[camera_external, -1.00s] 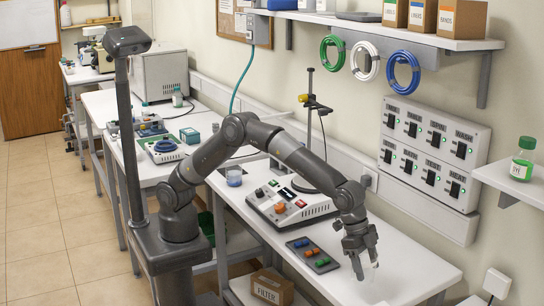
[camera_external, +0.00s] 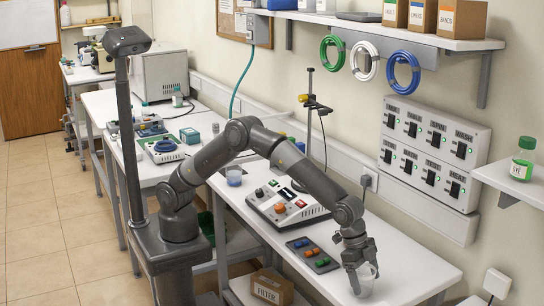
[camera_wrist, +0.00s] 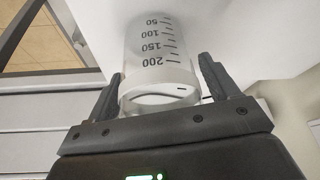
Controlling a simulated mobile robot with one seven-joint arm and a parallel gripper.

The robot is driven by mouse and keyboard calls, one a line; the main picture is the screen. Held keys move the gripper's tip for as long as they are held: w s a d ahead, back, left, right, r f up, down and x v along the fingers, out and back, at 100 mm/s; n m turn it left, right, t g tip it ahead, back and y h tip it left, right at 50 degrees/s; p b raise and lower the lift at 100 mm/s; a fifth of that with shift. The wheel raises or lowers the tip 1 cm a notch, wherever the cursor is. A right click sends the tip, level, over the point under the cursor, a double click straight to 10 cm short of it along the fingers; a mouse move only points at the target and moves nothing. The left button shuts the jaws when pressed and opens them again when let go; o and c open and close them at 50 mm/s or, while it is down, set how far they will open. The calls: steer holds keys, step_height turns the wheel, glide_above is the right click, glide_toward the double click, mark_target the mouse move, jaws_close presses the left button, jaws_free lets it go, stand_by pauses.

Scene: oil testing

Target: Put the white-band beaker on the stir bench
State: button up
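A clear beaker (camera_external: 368,280) stands at the near right end of the white bench (camera_external: 425,268). In the wrist view the beaker (camera_wrist: 160,50) shows dark volume marks and a white band near its rim. My gripper (camera_wrist: 161,68) is around it, one finger on each side, with narrow gaps beside the glass. In the external view my gripper (camera_external: 362,280) is low over the bench, partly hiding the beaker. No label shows which surface is the stir bench.
A control box with knobs (camera_external: 290,207) and a dark tray of coloured pieces (camera_external: 312,255) lie behind my gripper. A clamp stand (camera_external: 309,120) rises beyond them. A switch panel (camera_external: 432,145) and a side shelf (camera_external: 512,180) are to the right.

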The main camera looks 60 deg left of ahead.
steer(key=v, duration=1.2)
steer(key=w+a+r+n+t+y, duration=0.15)
steer(key=w+a+r, duration=0.25)
steer(key=a, duration=0.7)
steer(key=w+a+r+n, duration=0.3)
steer(key=a, duration=0.9)
steer(key=w+a+r+n+t, duration=0.15)
steer(key=w+a+r, duration=0.25)
steer(key=a, duration=0.7)
steer(key=s+a+n+y, duration=0.1)
steer(key=s+a+n, duration=0.1)
steer(key=a, duration=0.7)
steer(key=s+a+n, duration=0.2)
steer(key=s+a, duration=0.1)
steer(key=a, duration=0.6)
steer(key=s+a+f+n+t+y, duration=0.1)
steer(key=s+a+f+n, duration=0.3)
steer(key=s+a, duration=0.7)
steer(key=a+f, duration=0.1)
steer(key=a, duration=0.2)
steer(key=shift+s+f+y, duration=0.35)
steer(key=shift+s+f, duration=0.05)
